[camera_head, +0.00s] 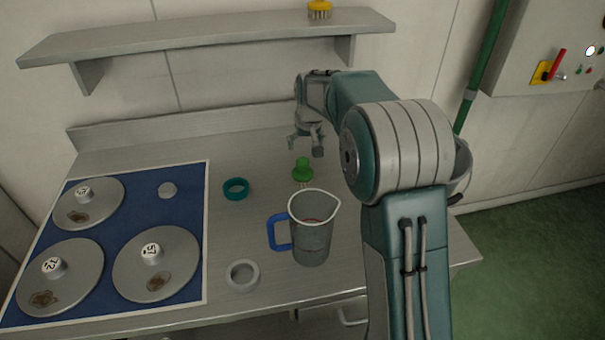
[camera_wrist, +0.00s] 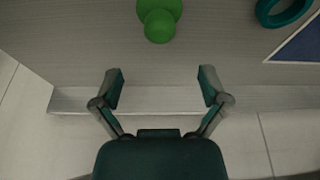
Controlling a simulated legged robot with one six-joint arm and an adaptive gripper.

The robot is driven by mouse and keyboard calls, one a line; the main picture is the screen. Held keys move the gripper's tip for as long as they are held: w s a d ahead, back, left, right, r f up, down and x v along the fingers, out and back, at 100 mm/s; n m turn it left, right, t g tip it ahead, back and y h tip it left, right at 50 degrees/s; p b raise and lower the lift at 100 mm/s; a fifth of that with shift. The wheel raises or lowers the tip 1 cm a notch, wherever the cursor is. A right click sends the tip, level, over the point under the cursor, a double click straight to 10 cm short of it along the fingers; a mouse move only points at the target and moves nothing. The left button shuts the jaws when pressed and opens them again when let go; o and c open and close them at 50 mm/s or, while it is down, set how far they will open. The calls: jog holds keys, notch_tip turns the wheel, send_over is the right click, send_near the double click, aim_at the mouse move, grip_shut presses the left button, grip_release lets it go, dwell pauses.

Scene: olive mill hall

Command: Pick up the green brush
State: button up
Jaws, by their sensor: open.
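The green brush (camera_head: 302,171) stands on the metal counter behind the jug, its rounded green knob up. A little of its pale bristles shows below the green part. In the wrist view the brush (camera_wrist: 160,22) is at the top middle, beyond the fingertips and partly cut off by the frame edge. My gripper (camera_head: 305,148) is above the counter, behind the brush as the head view sees it. In the wrist view my gripper (camera_wrist: 161,86) has its two fingers wide apart with nothing between them. The brush is apart from both fingers.
A jug (camera_head: 312,235) with a blue handle stands just in front of the brush. A teal ring (camera_head: 236,189) and a pale ring (camera_head: 242,275) lie to the left. A blue mat (camera_head: 137,198) holds several metal discs. A wall shelf (camera_head: 205,36) carries a yellow brush (camera_head: 319,9).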

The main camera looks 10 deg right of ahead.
aim_at(303, 160)
jog(key=x, duration=1)
grip_shut()
